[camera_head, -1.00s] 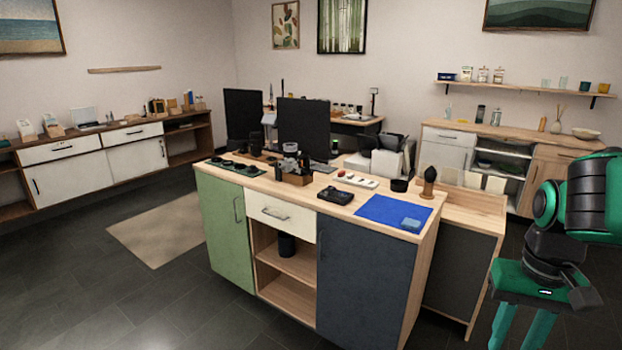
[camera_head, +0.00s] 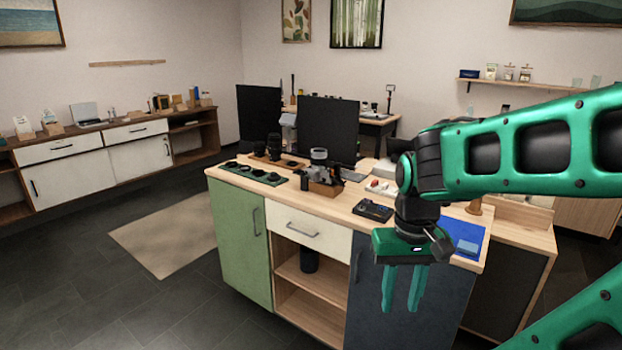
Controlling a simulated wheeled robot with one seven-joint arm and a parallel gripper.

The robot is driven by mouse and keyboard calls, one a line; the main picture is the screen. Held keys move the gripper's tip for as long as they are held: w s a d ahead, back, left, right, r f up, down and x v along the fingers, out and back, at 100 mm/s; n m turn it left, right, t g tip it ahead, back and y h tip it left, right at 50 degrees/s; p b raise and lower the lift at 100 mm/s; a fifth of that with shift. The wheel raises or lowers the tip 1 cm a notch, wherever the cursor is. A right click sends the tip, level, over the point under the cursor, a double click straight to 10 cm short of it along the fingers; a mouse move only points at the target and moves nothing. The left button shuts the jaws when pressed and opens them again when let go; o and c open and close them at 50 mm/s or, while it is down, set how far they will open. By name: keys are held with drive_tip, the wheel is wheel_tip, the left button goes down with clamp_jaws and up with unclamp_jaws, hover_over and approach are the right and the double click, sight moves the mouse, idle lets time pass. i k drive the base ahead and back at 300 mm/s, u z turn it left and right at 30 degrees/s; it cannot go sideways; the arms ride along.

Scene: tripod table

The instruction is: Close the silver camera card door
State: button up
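A small silver-grey camera (camera_head: 322,172) appears to stand by a wooden box (camera_head: 325,189) on the wood-topped cabinet (camera_head: 340,206), left of my gripper. It is small in this view, and I cannot make out its card door or whether that is open. My gripper (camera_head: 403,300) hangs in front of the cabinet's dark door, fingers pointing down and apart, with nothing between them. It is apart from the camera, lower in the picture and to its right.
A black device (camera_head: 373,210) lies on the cabinet top between the camera and my wrist. A green mat (camera_head: 254,174) with dark round items lies at left. A blue mat (camera_head: 470,232) is partly behind my arm. A dark monitor (camera_head: 328,128) stands behind the camera.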

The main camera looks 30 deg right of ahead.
sight(338, 181)
drive_tip(key=z, duration=0.4)
drive_tip(key=i, duration=1.05)
drive_tip(key=z, duration=0.65)
